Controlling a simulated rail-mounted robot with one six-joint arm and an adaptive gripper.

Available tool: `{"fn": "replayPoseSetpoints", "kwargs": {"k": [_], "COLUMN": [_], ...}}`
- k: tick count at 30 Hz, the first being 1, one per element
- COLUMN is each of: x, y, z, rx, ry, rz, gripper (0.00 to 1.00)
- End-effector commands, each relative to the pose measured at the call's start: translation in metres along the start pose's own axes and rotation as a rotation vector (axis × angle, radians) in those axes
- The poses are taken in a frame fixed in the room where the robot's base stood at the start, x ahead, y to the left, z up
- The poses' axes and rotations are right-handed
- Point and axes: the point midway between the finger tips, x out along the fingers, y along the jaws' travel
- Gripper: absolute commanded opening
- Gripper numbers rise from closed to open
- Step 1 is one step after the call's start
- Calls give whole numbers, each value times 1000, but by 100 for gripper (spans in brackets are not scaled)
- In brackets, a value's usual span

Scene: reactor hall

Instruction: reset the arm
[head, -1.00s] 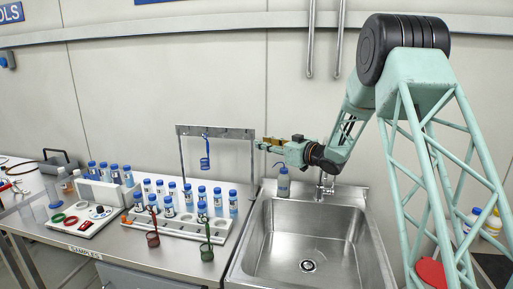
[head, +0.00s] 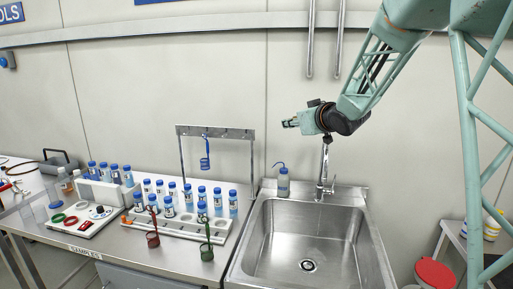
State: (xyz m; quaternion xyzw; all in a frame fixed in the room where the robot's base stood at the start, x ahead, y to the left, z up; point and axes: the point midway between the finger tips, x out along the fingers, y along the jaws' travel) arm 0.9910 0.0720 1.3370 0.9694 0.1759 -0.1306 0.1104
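My gripper (head: 291,123) is at the end of my pale green arm, raised in the air in front of the wall, above the sink (head: 249,264) and its tap (head: 325,170). It points left and touches nothing that I can see. It is small in the picture, and I cannot tell how far its fingers are apart. No object shows in it.
Below left, the bench holds a white rack (head: 180,231) of blue-capped vials, a metal stand (head: 183,160) with a hanging blue holder (head: 205,155), and red (head: 153,239) and green (head: 207,250) holders. A wash bottle (head: 283,183) stands behind the sink. A red-lidded bin (head: 436,272) is lower right.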

Motion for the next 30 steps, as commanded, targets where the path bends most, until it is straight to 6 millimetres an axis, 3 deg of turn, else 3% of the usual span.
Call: {"fn": "replayPoseSetpoints", "kwargs": {"k": [15,30], "x": [-106,-221], "y": [20,15], "z": [2,27], "rx": [33,91], "ry": [-157,-320], "rz": [152,253], "gripper": [23,23]}}
